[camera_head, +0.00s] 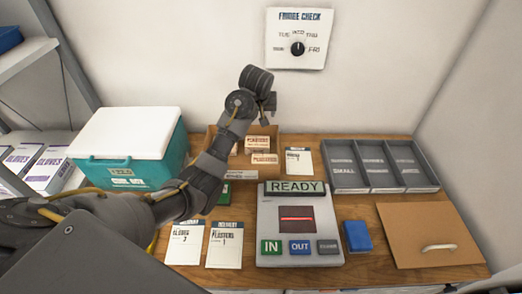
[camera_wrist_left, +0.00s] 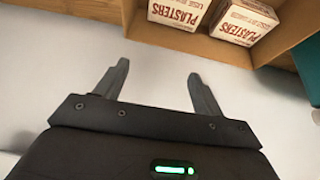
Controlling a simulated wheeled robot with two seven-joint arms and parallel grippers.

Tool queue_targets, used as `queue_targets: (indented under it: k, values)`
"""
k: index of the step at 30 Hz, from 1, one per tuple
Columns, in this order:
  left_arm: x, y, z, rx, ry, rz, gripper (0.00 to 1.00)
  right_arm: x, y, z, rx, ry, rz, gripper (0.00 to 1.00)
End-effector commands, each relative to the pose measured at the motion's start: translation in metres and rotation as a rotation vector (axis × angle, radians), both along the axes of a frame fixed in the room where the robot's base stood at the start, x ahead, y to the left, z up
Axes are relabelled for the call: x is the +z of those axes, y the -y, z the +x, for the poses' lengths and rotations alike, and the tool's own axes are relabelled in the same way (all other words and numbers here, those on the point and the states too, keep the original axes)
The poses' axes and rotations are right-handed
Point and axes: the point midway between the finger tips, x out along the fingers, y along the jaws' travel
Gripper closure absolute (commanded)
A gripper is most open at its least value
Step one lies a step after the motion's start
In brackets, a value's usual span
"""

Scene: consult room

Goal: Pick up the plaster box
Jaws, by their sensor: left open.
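Cream plaster boxes with red-brown print stand in an open wooden bin (camera_head: 213,142) at the back of the table. One plaster box (camera_head: 257,144) is behind another box (camera_head: 264,158). In the left wrist view a plaster box (camera_wrist_left: 178,12) and a second one (camera_wrist_left: 245,20) sit inside the bin at the top of the picture. My left gripper (camera_head: 268,102) is raised above the bin by the back wall. In its wrist view the fingers (camera_wrist_left: 158,70) are apart and empty, short of the boxes. My right gripper is not in view.
A teal cooler with white lid (camera_head: 125,132) stands left of the bin. A grey panel (camera_head: 266,225) reading READY, a blue box (camera_head: 357,236), a grey divided tray (camera_head: 378,187) and a wooden lid with handle (camera_head: 415,222) fill the right. Delivery cards (camera_head: 224,250) lie in front.

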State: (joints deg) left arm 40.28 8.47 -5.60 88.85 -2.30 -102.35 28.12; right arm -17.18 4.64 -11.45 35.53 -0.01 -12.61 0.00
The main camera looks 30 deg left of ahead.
Motion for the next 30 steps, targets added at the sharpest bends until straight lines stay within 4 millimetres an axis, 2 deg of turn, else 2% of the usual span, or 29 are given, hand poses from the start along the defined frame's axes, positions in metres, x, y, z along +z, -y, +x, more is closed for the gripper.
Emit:
queue_targets:
  k: [1,4,6,9,11,12,14,15,17,19,20,21,22,24,26,27,30]
  values:
    - [0.028,0.005,0.018,-0.023,0.069,0.039,0.33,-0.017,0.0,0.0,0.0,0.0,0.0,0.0]
    - [0.099,0.028,0.047,-0.117,0.197,0.198,0.33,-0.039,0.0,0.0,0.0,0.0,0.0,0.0]
    - [0.149,0.052,0.065,-0.228,0.306,0.369,0.33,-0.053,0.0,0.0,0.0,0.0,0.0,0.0]
    - [0.207,0.092,0.082,-0.451,0.434,0.67,0.33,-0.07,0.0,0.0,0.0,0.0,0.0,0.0]
    - [0.234,0.119,0.089,-0.613,0.488,0.887,0.33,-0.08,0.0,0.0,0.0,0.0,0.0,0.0]
    - [0.247,0.138,0.092,-0.737,0.506,1.051,0.33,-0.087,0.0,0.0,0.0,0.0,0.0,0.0]
    - [0.256,0.166,0.096,-0.945,0.5,1.322,0.33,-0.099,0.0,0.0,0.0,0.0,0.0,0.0]
    - [0.254,0.182,0.097,-1.097,0.468,1.51,0.33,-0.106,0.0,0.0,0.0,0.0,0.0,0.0]
    - [0.239,0.198,0.1,-1.341,0.37,1.786,0.33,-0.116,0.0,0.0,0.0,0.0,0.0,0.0]
    - [0.205,0.201,0.101,-1.665,0.187,2.072,0.33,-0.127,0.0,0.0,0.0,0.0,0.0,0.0]
    - [0.185,0.195,0.101,-1.819,0.085,2.172,0.33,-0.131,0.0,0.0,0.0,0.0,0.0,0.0]
    - [0.156,0.181,0.099,-2.044,-0.067,2.277,0.33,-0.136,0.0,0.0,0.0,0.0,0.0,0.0]
    - [0.133,0.167,0.095,2.113,0.173,-2.206,0.33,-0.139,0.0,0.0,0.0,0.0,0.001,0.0]
    - [0.082,0.125,0.078,2.037,0.322,-1.766,0.33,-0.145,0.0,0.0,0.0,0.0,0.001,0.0]
    - [0.04,0.087,0.053,1.986,0.353,-1.406,0.33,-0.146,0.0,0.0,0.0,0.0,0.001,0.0]
    - [0.015,0.065,0.032,1.956,0.327,-1.188,0.33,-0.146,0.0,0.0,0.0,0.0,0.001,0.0]
    - [-0.027,0.034,-0.02,1.869,0.162,-0.783,0.33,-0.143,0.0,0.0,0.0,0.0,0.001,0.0]
